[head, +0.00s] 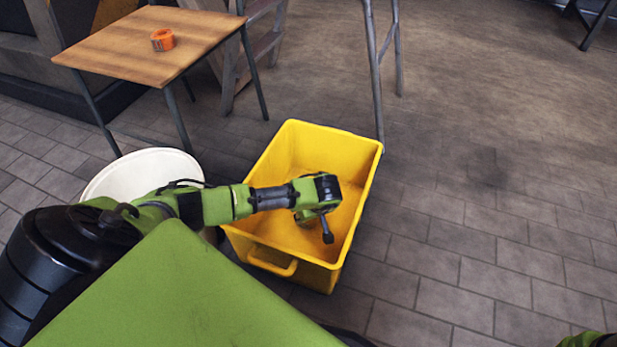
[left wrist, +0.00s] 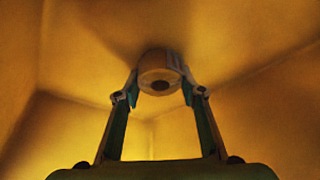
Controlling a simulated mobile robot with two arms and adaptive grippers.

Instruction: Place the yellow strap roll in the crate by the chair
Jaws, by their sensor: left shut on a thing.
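The yellow crate (head: 359,155) stands open on the floor, and its inner walls and bottom fill the left wrist view (left wrist: 70,60). My left gripper (head: 325,228) is down inside the crate opening. In the head view the roll is mostly hidden by the gripper. My right gripper is not in view.
A wooden-topped table (head: 115,45) with an orange roll (head: 162,39) stands at the back left. A white round container (head: 135,172) is left of the crate. Thin metal legs (head: 374,70) stand just behind the crate. The tiled floor to the right is clear.

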